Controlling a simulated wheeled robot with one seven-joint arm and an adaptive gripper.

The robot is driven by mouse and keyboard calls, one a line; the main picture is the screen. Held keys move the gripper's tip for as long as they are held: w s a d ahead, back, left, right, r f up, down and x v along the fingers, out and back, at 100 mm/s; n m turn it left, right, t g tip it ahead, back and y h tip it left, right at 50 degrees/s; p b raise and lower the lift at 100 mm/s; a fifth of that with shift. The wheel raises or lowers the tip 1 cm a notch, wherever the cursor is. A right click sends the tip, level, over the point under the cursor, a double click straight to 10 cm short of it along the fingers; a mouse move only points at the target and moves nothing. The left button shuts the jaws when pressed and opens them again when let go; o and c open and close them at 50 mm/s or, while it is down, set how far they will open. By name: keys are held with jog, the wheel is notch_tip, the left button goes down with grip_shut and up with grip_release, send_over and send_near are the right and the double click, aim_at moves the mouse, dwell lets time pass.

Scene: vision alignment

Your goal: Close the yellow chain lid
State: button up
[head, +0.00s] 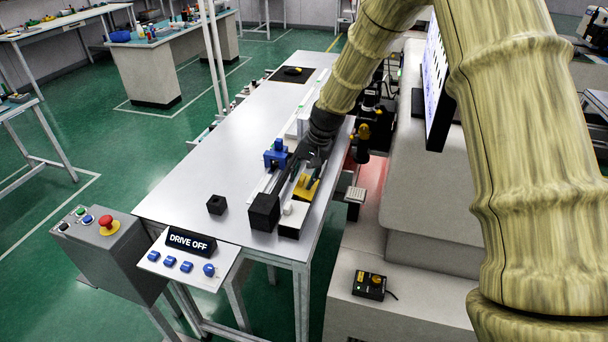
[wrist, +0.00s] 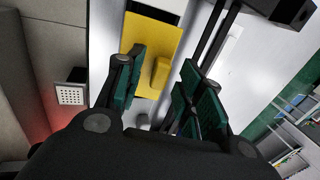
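The yellow lid (head: 311,190) is a flat plate near the front right of the long grey table. In the wrist view the yellow lid (wrist: 145,42) has a raised yellow handle (wrist: 160,74), and a dark opening shows beyond its far edge. My gripper (head: 303,167) is low over the lid. In the wrist view my gripper (wrist: 163,65) is open, with green-padded fingers on either side of the handle and gaps visible. Whether the fingertips touch the lid I cannot tell. Part of the lid is hidden by my gripper.
A small black cube (head: 216,204) lies on the otherwise bare left front. A monitor (head: 436,85) stands to the right.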

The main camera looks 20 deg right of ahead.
grip_shut()
